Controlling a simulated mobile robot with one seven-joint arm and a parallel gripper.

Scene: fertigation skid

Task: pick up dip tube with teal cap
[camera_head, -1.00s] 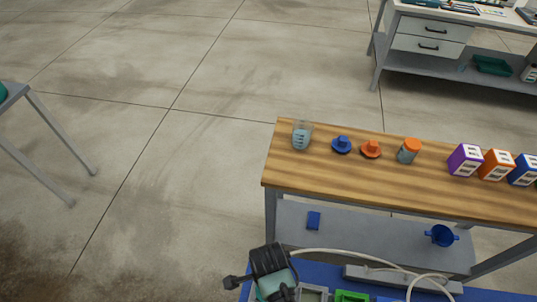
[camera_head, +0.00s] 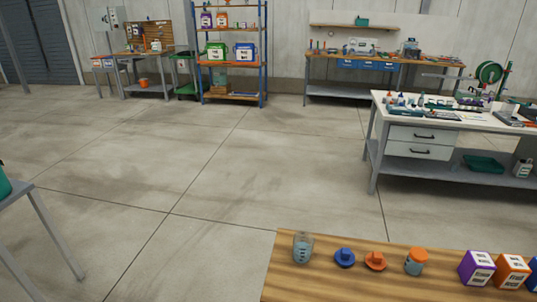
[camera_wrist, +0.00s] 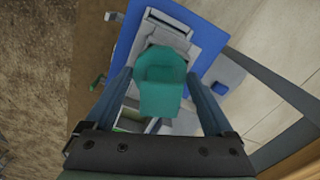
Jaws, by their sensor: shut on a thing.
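In the wrist view, my gripper (camera_wrist: 160,74) has one dark finger on each side of a teal cap (camera_wrist: 162,88) and is shut on it. The cap fills the space between the fingers. The tube of the dip tube cannot be made out; it seems hidden under the cap. Neither my gripper nor the dip tube shows in the head view now.
A wooden bench (camera_head: 340,284) holds a beaker (camera_head: 303,247), blue (camera_head: 344,258) and orange (camera_head: 376,261) caps, an orange-lidded jar (camera_head: 416,262) and boxes. A white workbench (camera_head: 455,112) stands behind. Open floor (camera_head: 200,165) lies left. Below my gripper is a blue surface (camera_wrist: 208,42).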

